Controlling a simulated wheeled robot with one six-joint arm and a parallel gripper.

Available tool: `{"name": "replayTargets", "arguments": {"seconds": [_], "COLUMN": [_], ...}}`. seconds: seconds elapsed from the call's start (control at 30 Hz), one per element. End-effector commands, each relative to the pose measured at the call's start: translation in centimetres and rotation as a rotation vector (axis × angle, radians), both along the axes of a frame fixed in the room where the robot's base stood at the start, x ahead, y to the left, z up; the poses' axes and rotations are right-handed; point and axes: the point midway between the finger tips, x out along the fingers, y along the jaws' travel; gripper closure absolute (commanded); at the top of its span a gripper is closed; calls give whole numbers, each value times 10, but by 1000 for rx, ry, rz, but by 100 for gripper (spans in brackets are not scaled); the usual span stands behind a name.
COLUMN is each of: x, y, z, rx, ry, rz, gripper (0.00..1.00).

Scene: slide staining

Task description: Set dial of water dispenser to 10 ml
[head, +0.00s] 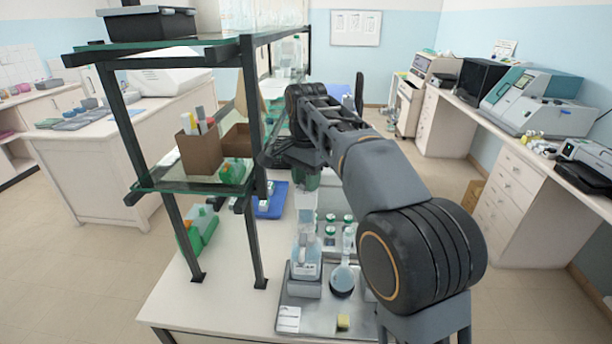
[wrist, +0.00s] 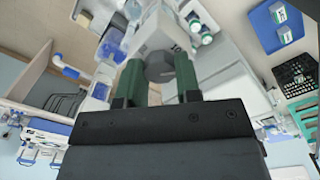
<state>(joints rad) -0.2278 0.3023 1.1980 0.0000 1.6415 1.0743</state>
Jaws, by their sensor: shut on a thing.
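In the wrist view, the two green fingers of my gripper (wrist: 158,78) stand on either side of a grey round dial (wrist: 160,66) and are shut on it. The dial sits on the light-coloured body of the water dispenser (wrist: 158,38). A dark marking that looks like "10" shows on the body just right of the dial. The dial's pointer cannot be made out. In the head view, the dispenser (head: 306,205) stands on the bench below the end of my arm. The dial is hidden there.
A grey tray (head: 303,315) holds a bottle (head: 305,262), a round flask (head: 343,279) and a yellow block (head: 343,322). Small green-capped bottles (head: 348,238) stand close by. A dark-framed shelf (head: 254,150) rises left of my arm. A blue tray (head: 271,204) lies behind.

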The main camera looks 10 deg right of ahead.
Motion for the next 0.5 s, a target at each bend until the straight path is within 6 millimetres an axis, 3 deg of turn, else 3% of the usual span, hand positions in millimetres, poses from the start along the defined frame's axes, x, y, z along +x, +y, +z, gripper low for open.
{"name": "replayTargets", "arguments": {"seconds": [0.5], "x": [0], "y": [0], "z": [3], "rx": [0], "ry": [-1], "rz": [423], "gripper": [92]}}
